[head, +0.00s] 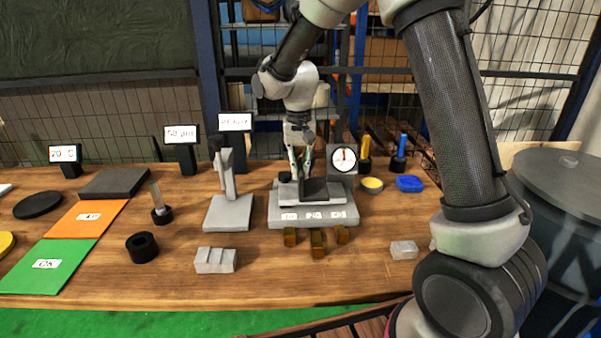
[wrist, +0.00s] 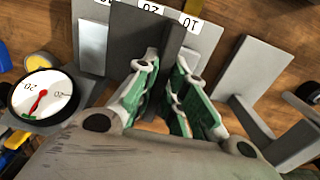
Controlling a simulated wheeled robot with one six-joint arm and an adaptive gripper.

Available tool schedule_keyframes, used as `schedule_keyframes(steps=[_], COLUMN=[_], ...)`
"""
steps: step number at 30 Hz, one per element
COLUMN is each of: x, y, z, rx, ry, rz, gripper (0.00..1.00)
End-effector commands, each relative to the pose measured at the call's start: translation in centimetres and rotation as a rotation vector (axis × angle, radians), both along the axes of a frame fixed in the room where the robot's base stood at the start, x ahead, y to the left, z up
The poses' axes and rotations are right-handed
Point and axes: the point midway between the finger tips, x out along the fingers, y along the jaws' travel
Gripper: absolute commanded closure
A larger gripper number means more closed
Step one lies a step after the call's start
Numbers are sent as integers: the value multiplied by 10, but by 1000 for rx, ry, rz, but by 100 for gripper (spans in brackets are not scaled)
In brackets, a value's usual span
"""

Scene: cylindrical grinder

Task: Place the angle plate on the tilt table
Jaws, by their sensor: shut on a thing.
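The angle plate (head: 317,190) is a dark grey L-shaped piece in the middle of the head view. It is upright over the grey tilt table (head: 345,215), which has white labels along its front; I cannot tell whether the two touch. My gripper (head: 301,163) points down from behind and is shut on the angle plate's upright wall. In the wrist view, the green-padded fingers of my gripper (wrist: 166,95) stand on both sides of the dark wall of the angle plate (wrist: 150,35). The labelled edge of the tilt table (wrist: 208,30) shows beyond it. The fingers partly hide the plate.
A dial gauge (head: 344,160) stands close to the right of the tilt table. A grey stand with an upright (head: 228,212) is to its left. Several brown blocks (head: 317,243) lie in front, with a grey stepped block (head: 215,261) at front left. The front strip of wood is clear.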

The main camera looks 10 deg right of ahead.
Motion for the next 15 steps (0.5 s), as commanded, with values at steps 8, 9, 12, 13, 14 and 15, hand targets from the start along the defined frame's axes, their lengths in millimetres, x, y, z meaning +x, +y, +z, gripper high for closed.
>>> schedule_keyframes(steps=[8,9,12,13,14,15], x=[29,28,28,28,28,28], y=[-6,-5,-5,-5,-5,-5], z=[-2,-6,-11,-12,-13,-13], rx=[0,0,0,0,0,0], ry=[-2,-2,-3,-3,-3,-3], rz=[0,1,0,0,1,0], gripper=[100,100,100,100,100,100])
